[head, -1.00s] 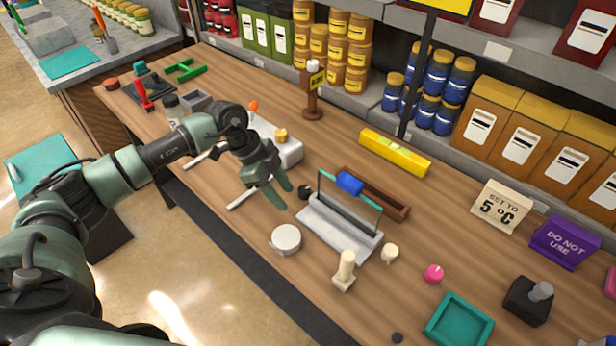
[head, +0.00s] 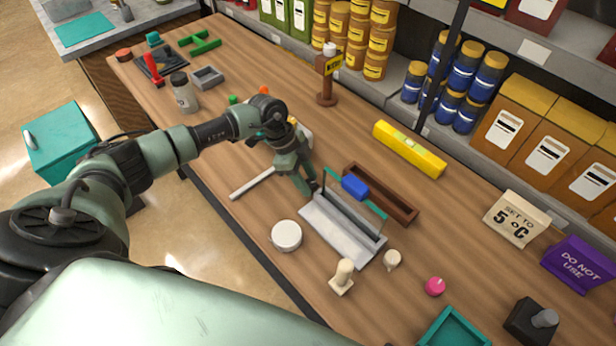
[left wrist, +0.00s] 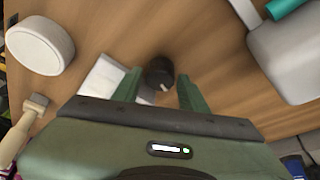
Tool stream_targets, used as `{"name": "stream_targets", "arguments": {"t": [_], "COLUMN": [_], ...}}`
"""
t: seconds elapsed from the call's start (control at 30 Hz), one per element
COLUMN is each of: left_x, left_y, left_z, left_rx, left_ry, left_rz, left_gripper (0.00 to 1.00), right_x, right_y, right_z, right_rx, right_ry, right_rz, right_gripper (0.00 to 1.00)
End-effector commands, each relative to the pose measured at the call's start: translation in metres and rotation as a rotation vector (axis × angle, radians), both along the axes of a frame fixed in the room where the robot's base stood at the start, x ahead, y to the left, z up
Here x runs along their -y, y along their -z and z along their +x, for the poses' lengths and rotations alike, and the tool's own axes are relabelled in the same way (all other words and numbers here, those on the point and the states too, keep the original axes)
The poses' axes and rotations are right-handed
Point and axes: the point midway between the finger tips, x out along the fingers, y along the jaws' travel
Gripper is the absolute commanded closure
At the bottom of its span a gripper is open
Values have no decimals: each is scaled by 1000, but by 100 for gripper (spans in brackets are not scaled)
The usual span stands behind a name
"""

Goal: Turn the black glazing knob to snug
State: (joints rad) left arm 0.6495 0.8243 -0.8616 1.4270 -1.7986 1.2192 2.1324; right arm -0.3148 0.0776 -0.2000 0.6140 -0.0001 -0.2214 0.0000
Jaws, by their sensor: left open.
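The black glazing knob (left wrist: 159,72) shows in the left wrist view as a short round knob with a pale mark, at the end of the pale glazing frame (left wrist: 101,80). In the head view the left gripper's fingers mostly hide it. The glazing frame (head: 337,240) there holds an upright glass pane with teal edging. My left gripper (head: 308,185) points down at the frame's left end. In the left wrist view its two green fingers (left wrist: 159,77) are open, one on each side of the knob, with gaps visible. Contact cannot be told. My right gripper is not in view.
A brown tray (head: 404,212) with a blue block (head: 354,186) lies behind the frame. A yellow level (head: 410,149) lies near the shelf.

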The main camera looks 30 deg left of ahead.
Motion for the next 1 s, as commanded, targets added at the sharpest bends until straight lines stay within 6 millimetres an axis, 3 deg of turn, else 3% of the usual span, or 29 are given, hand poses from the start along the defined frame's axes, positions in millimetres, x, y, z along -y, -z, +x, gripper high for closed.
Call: {"name": "stream_targets", "arguments": {"t": [0.33,0.37,0.5,1.0], "left_x": [2,2,2,2], "left_y": [7,7,7,9], "left_z": [0,0,0,2], "left_rx": [0,0,0,2], "left_ry": [0,0,0,111], "left_rz": [1,1,1,0], "left_gripper": [57,60,99,100], "right_x": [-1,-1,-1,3], "right_y": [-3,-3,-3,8], "right_z": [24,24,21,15], "right_rx": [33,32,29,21], "right_ry": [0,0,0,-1], "right_rz": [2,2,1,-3], "right_gripper": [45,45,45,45]}}
